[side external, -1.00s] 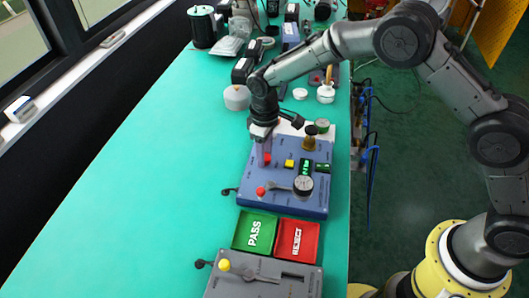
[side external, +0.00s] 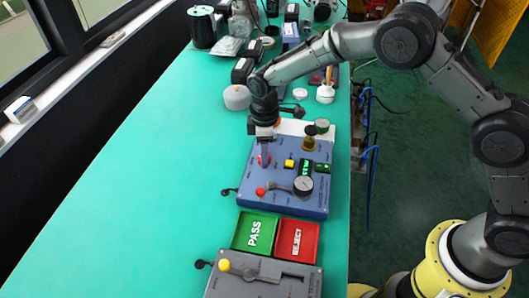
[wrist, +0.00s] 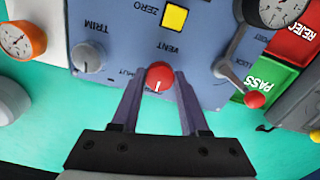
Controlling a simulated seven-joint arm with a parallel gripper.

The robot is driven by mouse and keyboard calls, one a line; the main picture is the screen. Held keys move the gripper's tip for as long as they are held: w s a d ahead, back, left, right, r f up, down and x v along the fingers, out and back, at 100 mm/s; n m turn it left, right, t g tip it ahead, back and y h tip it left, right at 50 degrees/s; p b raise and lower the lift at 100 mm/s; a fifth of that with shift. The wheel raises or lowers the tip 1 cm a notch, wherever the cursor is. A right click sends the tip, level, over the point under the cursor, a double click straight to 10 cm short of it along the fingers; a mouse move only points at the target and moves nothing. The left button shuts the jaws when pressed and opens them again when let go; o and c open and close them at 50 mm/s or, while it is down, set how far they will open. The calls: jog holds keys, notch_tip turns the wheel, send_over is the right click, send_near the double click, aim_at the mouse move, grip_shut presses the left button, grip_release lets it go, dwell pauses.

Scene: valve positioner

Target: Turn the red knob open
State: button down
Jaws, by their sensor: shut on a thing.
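The red knob (side external: 263,160) stands on the left part of the blue positioner panel (side external: 283,205), mostly covered by my fingers in the side view. In the wrist view the red knob (wrist: 159,75) sits between my two fingertips, with a short white mark on its face pointing toward my gripper's palm. My gripper (side external: 264,157) reaches down from above and is shut on the knob. It also shows in the wrist view (wrist: 158,80), with one finger on each side of the knob.
A lever with a red ball (wrist: 255,100) lies beside the LOCK label. A yellow button (side external: 289,163) and a round gauge (side external: 303,185) are on the panel. Green PASS (side external: 254,232) and red REJECT (side external: 296,241) trays lie in front. The teal bench is clear on the left.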

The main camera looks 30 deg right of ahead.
jog(key=shift+w+r, duration=0.1)
jog(key=shift+c, duration=2.1)
grip_release()
notch_tip(320, 180, up, 14)
